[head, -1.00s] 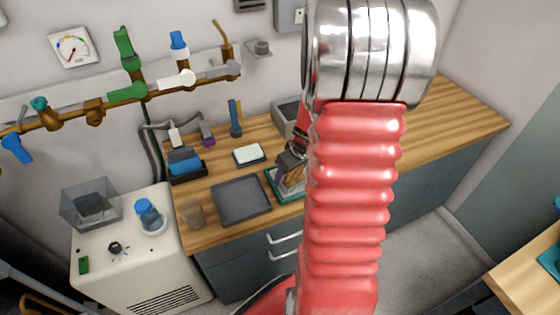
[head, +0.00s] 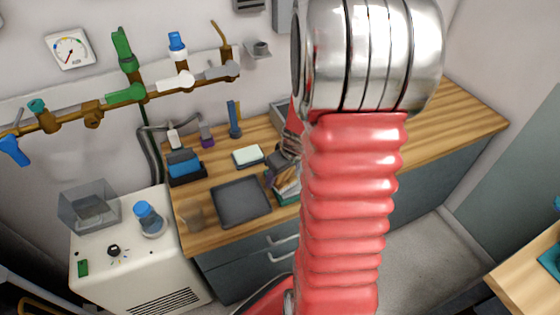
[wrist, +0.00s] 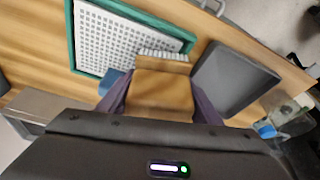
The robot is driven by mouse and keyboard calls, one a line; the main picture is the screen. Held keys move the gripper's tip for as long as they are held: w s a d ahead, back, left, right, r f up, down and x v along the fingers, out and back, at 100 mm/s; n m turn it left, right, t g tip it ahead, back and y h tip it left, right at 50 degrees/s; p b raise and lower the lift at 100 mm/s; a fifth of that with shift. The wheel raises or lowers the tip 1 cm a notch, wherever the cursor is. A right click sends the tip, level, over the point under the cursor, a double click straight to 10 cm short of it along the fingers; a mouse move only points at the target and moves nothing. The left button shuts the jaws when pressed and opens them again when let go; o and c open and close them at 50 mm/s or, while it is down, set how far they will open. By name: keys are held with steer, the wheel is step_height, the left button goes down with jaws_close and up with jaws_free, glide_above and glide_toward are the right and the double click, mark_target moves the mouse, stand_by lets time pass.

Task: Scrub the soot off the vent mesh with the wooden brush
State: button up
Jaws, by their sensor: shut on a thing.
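The vent mesh (wrist: 118,42) is a pale perforated panel in a green frame on the wooden counter. In the head view only a strip of its green frame (head: 287,200) shows beside my arm. My gripper (wrist: 160,98) is shut on the wooden brush (wrist: 160,88), one finger on each side of the block. The brush's pale bristles (wrist: 163,55) are at the mesh's edge near one frame corner; I cannot tell whether they touch it. The visible mesh looks pale, with no clear dark soot patch. In the head view my gripper (head: 276,166) is partly hidden by my arm.
A dark grey tray (head: 240,202) lies close beside the mesh. A pale block (head: 248,157), a blue sponge-like item in a black holder (head: 185,168) and a grey box (head: 280,114) stand behind. The counter's right part (head: 450,110) is clear.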

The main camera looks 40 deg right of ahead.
steer(key=shift+s+d+r, duration=0.1)
steer(key=shift+d+r, duration=0.05)
steer(key=shift+r, duration=3.1)
steer(key=w+a, duration=0.8)
steer(key=a, duration=0.4)
steer(key=w+a, duration=0.8)
steer(key=a, duration=0.4)
steer(key=shift+w, duration=0.2)
